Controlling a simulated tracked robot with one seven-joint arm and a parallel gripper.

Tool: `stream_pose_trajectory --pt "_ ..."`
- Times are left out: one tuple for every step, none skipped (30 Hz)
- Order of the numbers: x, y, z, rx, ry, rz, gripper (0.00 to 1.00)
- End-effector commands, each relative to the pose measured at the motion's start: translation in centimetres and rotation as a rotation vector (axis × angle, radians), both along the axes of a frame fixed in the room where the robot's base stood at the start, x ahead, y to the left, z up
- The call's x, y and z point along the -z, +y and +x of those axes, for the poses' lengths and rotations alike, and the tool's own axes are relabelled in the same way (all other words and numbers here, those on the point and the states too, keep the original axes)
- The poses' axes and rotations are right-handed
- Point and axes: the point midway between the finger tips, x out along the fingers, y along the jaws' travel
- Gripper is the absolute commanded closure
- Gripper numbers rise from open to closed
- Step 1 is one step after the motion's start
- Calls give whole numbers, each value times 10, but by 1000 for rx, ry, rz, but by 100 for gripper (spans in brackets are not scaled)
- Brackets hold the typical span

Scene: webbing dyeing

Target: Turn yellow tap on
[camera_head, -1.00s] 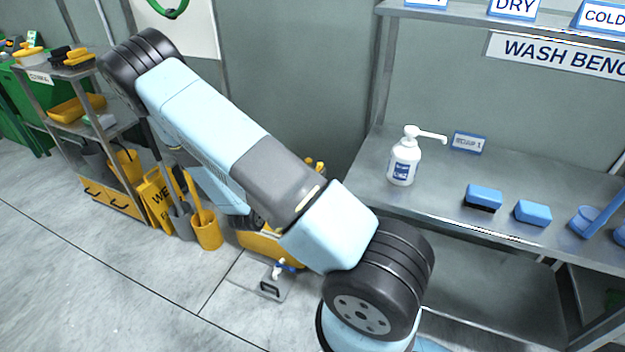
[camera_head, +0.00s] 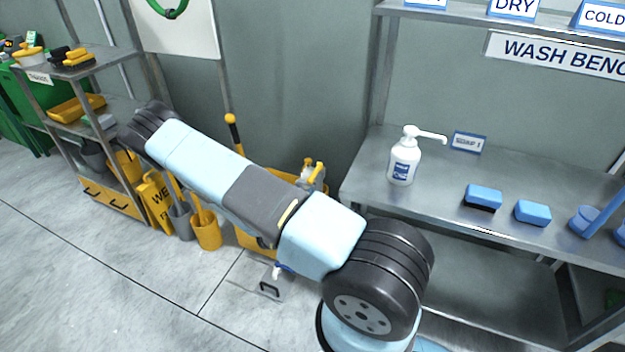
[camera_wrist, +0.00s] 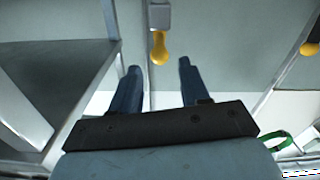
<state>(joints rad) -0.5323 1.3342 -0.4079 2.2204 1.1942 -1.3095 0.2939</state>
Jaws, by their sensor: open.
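In the wrist view a yellow rounded lever (camera_wrist: 159,50), apparently the yellow tap, joins a grey block (camera_wrist: 159,16) at the top of the picture. My gripper (camera_wrist: 159,67) is open, with its two dark blue fingers apart. The lever appears between and just beyond the fingertips. No contact is visible, and the remaining distance is hard to tell. In the head view my arm hides the gripper, and I cannot make out the tap there for sure.
Another yellow piece (camera_wrist: 311,48) shows at the wrist view's right edge. In the head view a steel bench (camera_head: 440,200) holds a soap bottle (camera_head: 404,160) and blue brushes (camera_head: 484,196). A shelf (camera_head: 85,65) and a wet-floor sign (camera_head: 157,200) stand left. Floor at lower left is clear.

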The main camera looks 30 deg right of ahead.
Motion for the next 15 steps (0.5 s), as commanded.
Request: stream_pose_trajectory --pt "0 -8 5 3 -1 0 55" --pt "0 -12 9 2 -2 0 55" --pt "0 -18 14 2 -2 0 55" --pt "0 -22 17 2 -2 0 55" --pt "0 -26 19 2 -2 0 55" --pt "0 -31 24 1 -2 0 55" --pt "0 -35 27 1 -1 0 55" --pt "0 -39 30 2 -1 0 55" --pt "0 -44 33 2 0 0 55" --pt "0 -47 36 1 0 0 55" --pt "0 -50 39 0 0 0 55" --pt "0 -53 42 0 0 0 55" --pt "0 -56 44 1 0 0 55" --pt "0 -58 45 1 0 0 55" --pt "0 -61 47 0 0 0 55"
